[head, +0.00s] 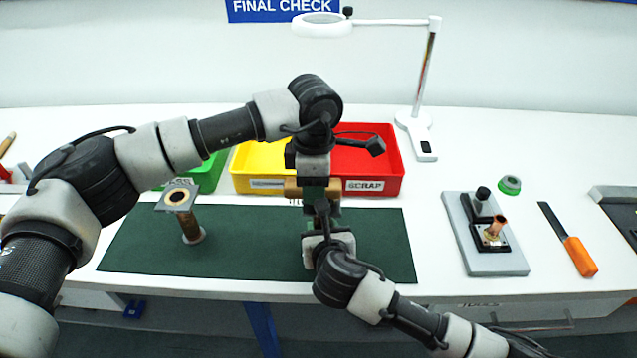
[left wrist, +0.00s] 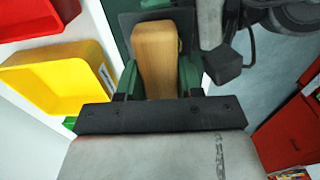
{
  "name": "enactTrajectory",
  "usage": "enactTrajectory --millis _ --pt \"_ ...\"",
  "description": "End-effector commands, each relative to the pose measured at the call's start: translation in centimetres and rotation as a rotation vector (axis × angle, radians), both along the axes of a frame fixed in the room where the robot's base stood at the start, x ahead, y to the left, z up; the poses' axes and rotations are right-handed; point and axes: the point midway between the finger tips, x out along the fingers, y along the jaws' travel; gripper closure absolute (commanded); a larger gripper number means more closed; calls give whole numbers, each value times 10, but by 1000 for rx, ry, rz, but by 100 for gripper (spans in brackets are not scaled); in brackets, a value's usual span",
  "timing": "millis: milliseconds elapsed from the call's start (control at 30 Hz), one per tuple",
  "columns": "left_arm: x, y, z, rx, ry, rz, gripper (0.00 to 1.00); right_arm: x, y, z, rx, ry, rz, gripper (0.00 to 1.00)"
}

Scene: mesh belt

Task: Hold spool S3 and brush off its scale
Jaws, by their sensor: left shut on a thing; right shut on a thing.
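My left gripper (head: 313,186) is shut on a brush (head: 294,189); its wooden block stands between the green fingers in the left wrist view (left wrist: 155,55). A few bristles show below it. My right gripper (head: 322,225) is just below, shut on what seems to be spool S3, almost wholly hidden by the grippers. A dark square plate (left wrist: 127,22), possibly its flange, shows behind the brush in the left wrist view. I cannot tell whether the bristles touch it. Another spool (head: 190,222), copper with a grey square flange on top, stands upright on the green mat (head: 250,250).
Behind the mat are a green bin (head: 208,180), a yellow bin (head: 262,184) and a red SCRAP bin (head: 395,185). A magnifier lamp (head: 425,80) stands behind. To the right are a grey fixture (head: 498,266) holding a copper piece, a green ring (head: 510,184) and an orange-handled tool (head: 578,256).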

Motion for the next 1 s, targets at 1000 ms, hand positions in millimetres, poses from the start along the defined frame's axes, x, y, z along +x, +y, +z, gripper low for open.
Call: enactTrajectory --millis 1000 --pt "0 -33 1 2 2 1 83 0 0 1 1 -2 1 92"
